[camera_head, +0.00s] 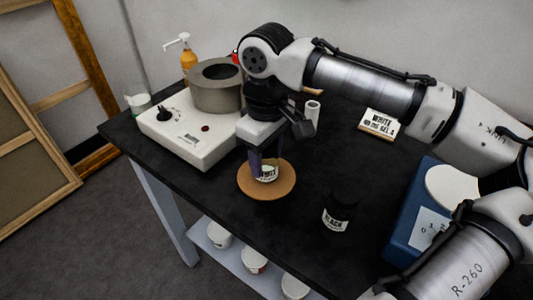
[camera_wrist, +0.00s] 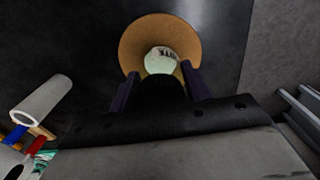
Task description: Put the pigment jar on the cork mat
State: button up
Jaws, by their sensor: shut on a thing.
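The pigment jar (camera_head: 267,174) is small and pale with dark lettering on its label. My gripper (camera_head: 262,165) is shut on it, with dark purple fingers on either side. The jar is over the round tan cork mat (camera_head: 246,184), within its outline in the head view. I cannot tell whether its base touches the mat. In the wrist view the jar (camera_wrist: 161,60) shows between the fingertips (camera_wrist: 160,76), with the cork mat (camera_wrist: 135,42) around and behind it. My fingers hide part of the jar.
A dark jar labelled BLACK (camera_head: 338,214) stands right of the mat.

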jog(key=shift+f, duration=0.1)
jog(key=o, duration=1.1)
notch_tip(320, 180, up, 12)
jog(key=shift+r, duration=0.15)
